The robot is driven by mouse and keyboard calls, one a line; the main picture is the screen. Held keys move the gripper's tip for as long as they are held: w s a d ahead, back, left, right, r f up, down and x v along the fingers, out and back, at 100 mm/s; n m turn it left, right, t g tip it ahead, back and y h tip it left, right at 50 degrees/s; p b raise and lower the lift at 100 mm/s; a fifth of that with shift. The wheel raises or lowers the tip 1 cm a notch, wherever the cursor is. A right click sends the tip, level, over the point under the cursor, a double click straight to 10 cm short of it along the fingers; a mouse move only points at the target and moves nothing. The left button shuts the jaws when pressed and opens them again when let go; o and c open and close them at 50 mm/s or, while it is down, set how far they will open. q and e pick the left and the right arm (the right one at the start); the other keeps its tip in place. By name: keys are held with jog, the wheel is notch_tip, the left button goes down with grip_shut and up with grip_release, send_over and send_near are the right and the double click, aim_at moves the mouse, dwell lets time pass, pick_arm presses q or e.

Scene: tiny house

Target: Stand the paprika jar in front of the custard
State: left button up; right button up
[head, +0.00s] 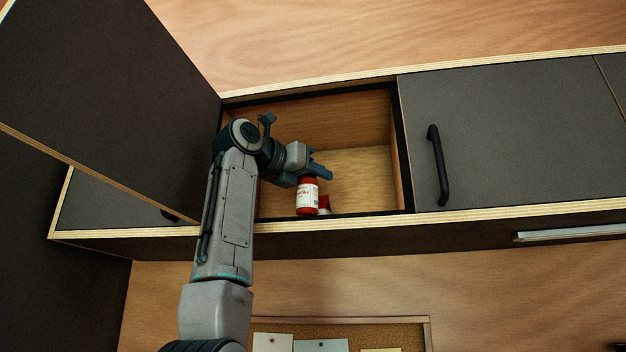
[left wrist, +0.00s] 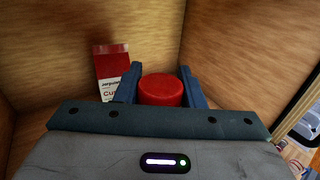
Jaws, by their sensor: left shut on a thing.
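The paprika jar (head: 307,197), with a red lid and a red and white label, is in the open wall cupboard near its front edge. My left gripper (head: 312,172) reaches into the cupboard and is shut on the jar near its top. In the left wrist view the jar's red lid (left wrist: 161,90) sits between the two blue fingers (left wrist: 160,86). The custard, a red and white box (left wrist: 111,70), stands behind and left of the lid in that view. In the head view only a small red and white part (head: 324,204) shows beside the jar. My right gripper is not in view.
The open cupboard (head: 362,172) has a wooden inside with free room to the right of the jar. Its dark door (head: 110,90) is swung open at left. A closed door (head: 510,135) with a black handle is at right. A pinboard (head: 375,330) hangs below.

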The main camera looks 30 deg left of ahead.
aim_at(313, 191)
pick_arm(q)
jog(key=shift+f, duration=0.2)
jog(key=shift+s+d+f, duration=0.2)
jog(key=shift+f, duration=0.9)
jog(key=shift+w+a+f, duration=0.2)
jog(key=shift+w+f, duration=0.05)
jog(key=shift+f, duration=0.25)
jog(key=shift+s, duration=0.1)
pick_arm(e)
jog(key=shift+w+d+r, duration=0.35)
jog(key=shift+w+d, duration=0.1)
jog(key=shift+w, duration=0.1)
pick_arm(q)
jog(key=shift+s+d, duration=0.1)
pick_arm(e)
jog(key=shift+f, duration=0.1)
